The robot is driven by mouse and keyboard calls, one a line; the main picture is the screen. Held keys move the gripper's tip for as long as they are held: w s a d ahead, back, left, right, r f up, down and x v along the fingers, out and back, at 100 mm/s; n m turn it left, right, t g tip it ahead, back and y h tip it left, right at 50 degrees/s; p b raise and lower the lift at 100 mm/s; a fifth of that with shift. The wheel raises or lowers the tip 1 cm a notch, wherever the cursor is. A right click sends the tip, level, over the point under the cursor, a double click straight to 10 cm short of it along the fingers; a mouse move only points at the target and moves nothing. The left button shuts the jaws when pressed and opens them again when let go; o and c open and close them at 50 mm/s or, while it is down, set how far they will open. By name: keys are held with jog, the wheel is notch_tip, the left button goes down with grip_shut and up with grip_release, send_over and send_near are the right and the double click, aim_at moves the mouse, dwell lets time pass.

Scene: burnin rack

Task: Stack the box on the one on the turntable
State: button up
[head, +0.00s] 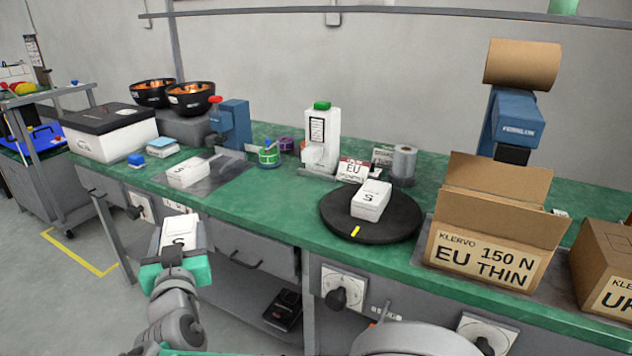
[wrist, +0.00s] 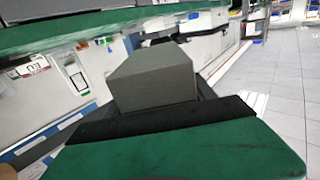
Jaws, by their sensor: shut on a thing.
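My gripper (head: 175,260) is shut on a white box (head: 179,232) marked with an S. It holds the box in front of the bench's front edge, over the floor side, left of the turntable. In the wrist view the held box (wrist: 153,78) shows as a grey block beyond the green gripper body. The black round turntable (head: 334,218) is on the green bench, right of the middle in the head view. One white box (head: 371,200), also marked S, lies flat on it. A yellow mark is on the turntable's front rim.
An open carton (head: 482,252) labelled EU THIN stands close right of the turntable. A white dispenser (head: 321,140) and a EU sign (head: 352,170) stand behind it. Another white box (head: 188,172) lies on a grey mat (head: 222,172) at left. Bench between mat and turntable is clear.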

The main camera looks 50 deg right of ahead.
jog(key=s+d+r+m+g+h+p, duration=0.25)
jog(key=s+d+r+g, duration=0.2)
jog(key=s+d, duration=0.4)
jog(key=s+d+r+m+g+h+p, duration=0.2)
jog(key=s+d+r+m+g, duration=0.25)
jog(key=d, duration=0.65)
jog(key=s+d+r+m+g+h+p, duration=0.2)
jog(key=s+d+r+g+h, duration=0.1)
jog(key=s+d+r, duration=0.45)
jog(key=d+f, duration=0.3)
jog(key=d, duration=0.2)
jog(key=d+f, duration=0.4)
jog(key=d, duration=0.1)
jog(key=d+f, duration=0.4)
jog(key=d, duration=0.1)
jog(key=shift+d+f, duration=0.15)
jog(key=shift+f, duration=0.1)
jog(key=shift+w+d+f+b, duration=0.1)
jog(key=shift+f+b, duration=0.25)
jog(key=shift+f, duration=1.3)
jog(key=shift+f, duration=0.1)
